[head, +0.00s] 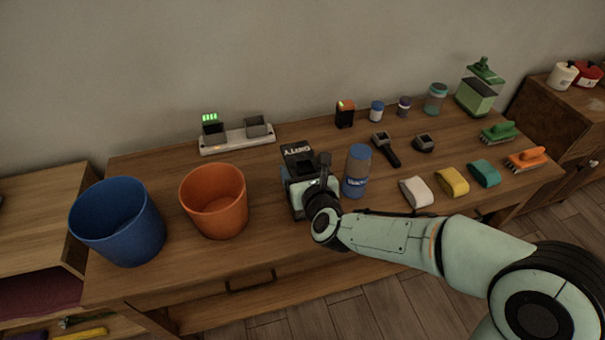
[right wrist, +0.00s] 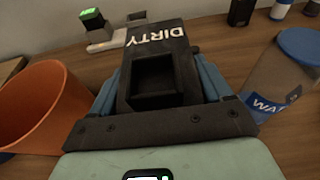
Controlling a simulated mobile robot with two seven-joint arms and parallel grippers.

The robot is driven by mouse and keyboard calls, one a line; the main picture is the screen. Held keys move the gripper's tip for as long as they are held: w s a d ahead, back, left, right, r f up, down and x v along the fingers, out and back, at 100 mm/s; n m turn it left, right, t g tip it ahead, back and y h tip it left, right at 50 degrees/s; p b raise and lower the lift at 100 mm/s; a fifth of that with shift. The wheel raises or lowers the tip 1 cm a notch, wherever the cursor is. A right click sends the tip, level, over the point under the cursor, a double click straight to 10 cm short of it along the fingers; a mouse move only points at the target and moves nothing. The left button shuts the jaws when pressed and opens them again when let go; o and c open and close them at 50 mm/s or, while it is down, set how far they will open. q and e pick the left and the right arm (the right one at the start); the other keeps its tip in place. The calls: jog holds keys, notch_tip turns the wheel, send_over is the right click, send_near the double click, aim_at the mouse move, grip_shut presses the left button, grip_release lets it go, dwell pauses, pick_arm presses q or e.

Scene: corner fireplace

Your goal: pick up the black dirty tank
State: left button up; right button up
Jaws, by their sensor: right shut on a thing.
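The black tank (head: 298,150) with "DIRTY" in white letters stands on the wooden table, in the middle of the head view. It also shows in the right wrist view (right wrist: 157,45), with a square recess on the side facing the camera. My right gripper (head: 308,180) is shut on the tank, with a blue finger on each side of it in the right wrist view (right wrist: 160,85). The gripper and wrist hide the tank's lower part, so I cannot tell whether it is clear of the table. My left gripper is not in view.
A blue-capped bottle (head: 357,170) stands close right of my right gripper. An orange bin (head: 214,201) and a blue bin (head: 118,222) stand to the left. A charger (head: 236,138) is behind. Sponges, brushes and jars fill the right side.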

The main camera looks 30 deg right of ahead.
notch_tip(320, 180, up, 9)
jog(key=p, duration=0.3)
jog(key=shift+f, duration=0.1)
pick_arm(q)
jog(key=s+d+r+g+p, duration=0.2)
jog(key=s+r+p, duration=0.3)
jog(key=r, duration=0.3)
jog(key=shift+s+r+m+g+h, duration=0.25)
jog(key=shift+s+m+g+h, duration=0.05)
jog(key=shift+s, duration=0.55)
pick_arm(e)
notch_tip(320, 180, up, 10)
jog(key=shift+a, duration=0.1)
